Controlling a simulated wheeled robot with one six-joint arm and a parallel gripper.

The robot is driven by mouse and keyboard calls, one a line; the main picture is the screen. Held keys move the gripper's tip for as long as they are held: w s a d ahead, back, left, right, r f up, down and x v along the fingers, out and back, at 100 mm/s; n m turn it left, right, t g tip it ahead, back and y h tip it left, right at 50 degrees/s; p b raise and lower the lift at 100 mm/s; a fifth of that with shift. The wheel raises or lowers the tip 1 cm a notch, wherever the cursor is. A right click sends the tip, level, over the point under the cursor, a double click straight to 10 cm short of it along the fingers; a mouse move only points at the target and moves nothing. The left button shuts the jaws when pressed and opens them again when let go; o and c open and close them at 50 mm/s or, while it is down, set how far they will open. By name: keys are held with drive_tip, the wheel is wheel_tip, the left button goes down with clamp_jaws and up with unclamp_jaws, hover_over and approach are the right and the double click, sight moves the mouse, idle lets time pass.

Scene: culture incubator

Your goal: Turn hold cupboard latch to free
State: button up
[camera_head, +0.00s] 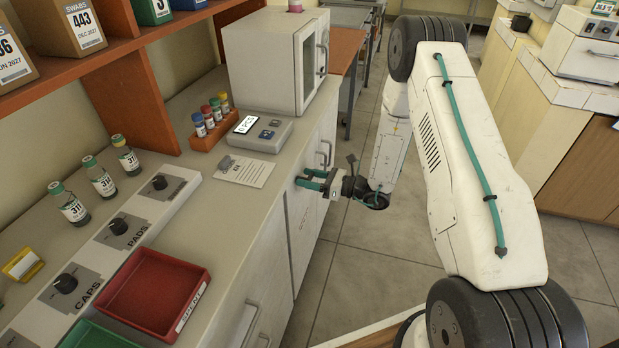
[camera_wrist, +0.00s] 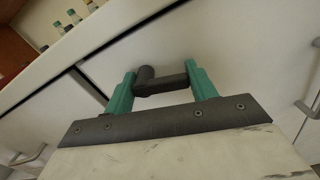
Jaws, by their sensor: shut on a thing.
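The cupboard latch (camera_wrist: 163,84) is a dark grey bar with a round hub at its left end in the wrist view. It lies nearly level in that view, against a white cupboard front (camera_wrist: 230,55). My gripper (camera_wrist: 160,76) has a green finger at each end of the bar and is shut on it. In the head view my gripper (camera_head: 306,180) is at the cupboard front (camera_head: 301,222), just below the counter edge. The latch is mostly hidden there by the fingers.
The counter above holds a white cabinet (camera_head: 270,55), a scale (camera_head: 262,133), a tube rack (camera_head: 212,122), a red tray (camera_head: 152,293) and vials (camera_head: 70,205). Other door handles (camera_head: 325,152) stick out nearby. The floor (camera_head: 385,245) right of the cupboards is clear.

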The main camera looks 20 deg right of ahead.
drive_tip(key=m, duration=0.3)
drive_tip(key=shift+f+m, duration=0.3)
drive_tip(key=m, duration=0.3)
drive_tip(key=shift+s+a+f+m, duration=0.15)
drive_tip(key=shift+s+f+m, duration=0.05)
drive_tip(key=shift+f+m, duration=0.1)
drive_tip(key=m, duration=0.4)
drive_tip(key=shift+s+a+f+m, duration=0.15)
drive_tip(key=shift+s+a+m, duration=0.05)
drive_tip(key=shift+s+m, duration=0.1)
drive_tip(key=shift+s+a+m, duration=0.1)
drive_tip(key=shift+m, duration=0.75)
drive_tip(key=shift+s+a+m, duration=0.1)
drive_tip(key=shift+m, duration=0.75)
drive_tip(key=o, duration=1)
drive_tip(key=shift+d, duration=0.1)
drive_tip(key=v, duration=0.7)
drive_tip(key=shift+s+d, duration=0.25)
